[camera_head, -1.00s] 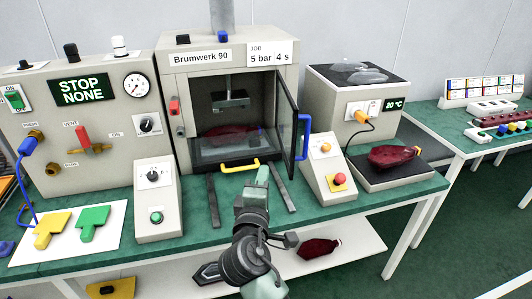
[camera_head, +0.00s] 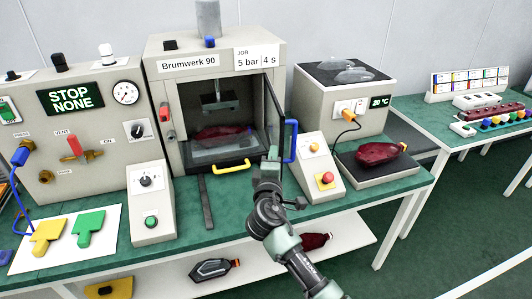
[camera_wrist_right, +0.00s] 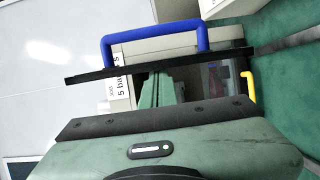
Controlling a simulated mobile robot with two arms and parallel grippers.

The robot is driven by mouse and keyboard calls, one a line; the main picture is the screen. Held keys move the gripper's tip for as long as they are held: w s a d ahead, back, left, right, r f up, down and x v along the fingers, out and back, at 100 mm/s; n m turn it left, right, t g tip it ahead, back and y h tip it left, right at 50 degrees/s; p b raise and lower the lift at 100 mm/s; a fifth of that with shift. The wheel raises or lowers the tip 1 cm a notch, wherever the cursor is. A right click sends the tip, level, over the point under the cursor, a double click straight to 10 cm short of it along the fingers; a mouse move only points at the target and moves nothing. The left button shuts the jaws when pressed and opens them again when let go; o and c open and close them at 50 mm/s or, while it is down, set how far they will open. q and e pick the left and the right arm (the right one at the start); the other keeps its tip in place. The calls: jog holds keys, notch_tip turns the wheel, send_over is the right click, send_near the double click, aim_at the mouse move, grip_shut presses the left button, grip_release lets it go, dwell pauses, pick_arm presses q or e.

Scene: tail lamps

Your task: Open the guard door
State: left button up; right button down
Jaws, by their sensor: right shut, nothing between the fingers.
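The guard door (camera_head: 276,108) of the Brumwerk 90 press (camera_head: 216,50) stands swung out from the right side of the opening, seen nearly edge-on. Its blue handle (camera_head: 291,141) is on the outer face. In the right wrist view the door's dark edge (camera_wrist_right: 100,76) crosses the picture, with the blue handle (camera_wrist_right: 155,38) beyond it. My right gripper (camera_head: 272,156) is shut and empty at the inner side of the door, opposite the handle. Its fingertips (camera_wrist_right: 156,78) are at or very close to the door; contact cannot be told. My left gripper is out of view.
A yellow handle (camera_head: 231,167) juts from the drawer below the chamber, left of my gripper. A dark red lamp (camera_head: 221,132) lies inside the chamber. A sloped box with a red button (camera_head: 325,180) stands right of the door. A dark rail (camera_head: 206,203) lies in front of the press.

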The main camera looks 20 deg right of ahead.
aim_at(292, 145)
jog(key=shift+w, duration=0.1)
jog(key=d, duration=0.3)
jog(key=d+p, duration=0.1)
jog(key=d, duration=0.1)
jog(key=shift+s+d, duration=0.15)
jog(key=shift+s, duration=0.2)
jog(key=shift+d, duration=0.25)
jog(key=shift+a, duration=0.2)
jog(key=shift+f, duration=0.1)
